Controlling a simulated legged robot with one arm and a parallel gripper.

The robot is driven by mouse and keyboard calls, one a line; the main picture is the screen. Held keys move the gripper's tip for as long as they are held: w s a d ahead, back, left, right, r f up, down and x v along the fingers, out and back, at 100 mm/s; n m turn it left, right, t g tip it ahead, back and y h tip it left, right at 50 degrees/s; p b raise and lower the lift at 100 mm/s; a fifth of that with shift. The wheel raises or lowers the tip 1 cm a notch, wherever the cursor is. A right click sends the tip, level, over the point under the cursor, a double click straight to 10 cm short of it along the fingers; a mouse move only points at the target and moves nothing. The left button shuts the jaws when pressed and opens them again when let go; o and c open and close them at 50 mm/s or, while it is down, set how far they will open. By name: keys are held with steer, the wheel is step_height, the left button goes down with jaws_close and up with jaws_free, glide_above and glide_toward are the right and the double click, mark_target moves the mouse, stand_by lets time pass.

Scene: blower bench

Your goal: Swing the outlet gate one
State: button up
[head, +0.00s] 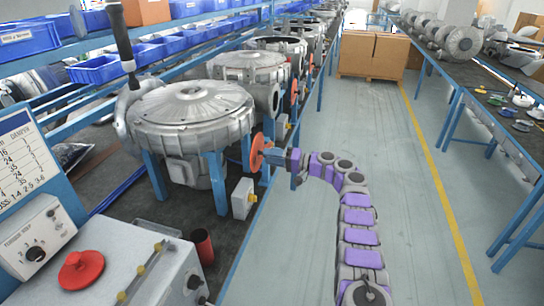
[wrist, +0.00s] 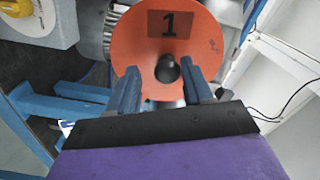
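Outlet gate one is a round orange disc (wrist: 150,40) with a dark label reading "1" and a short dark knob (wrist: 168,68) below the label. In the head view the disc (head: 257,152) stands upright at the right side of the nearest blower (head: 190,115). My gripper (wrist: 163,84) is open, with its two blue fingers apart on either side of the knob and close to the disc face. I see no finger touching the knob. In the head view my gripper (head: 272,157) reaches the disc from the right.
More blowers (head: 248,65) stand in a row behind the nearest one. A control box with a red knob (head: 82,268) is at the front left. A red cup (head: 202,245) stands on the bench. The aisle floor (head: 400,200) is clear to the right; cardboard boxes (head: 372,55) stand at its far end.

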steer(key=shift+o, duration=0.8)
steer(key=shift+w+r, duration=0.1)
steer(key=shift+d, duration=0.1)
steer(key=shift+p+v, duration=1.95)
steer(key=shift+v, duration=6.75)
steer(key=shift+w, duration=0.15)
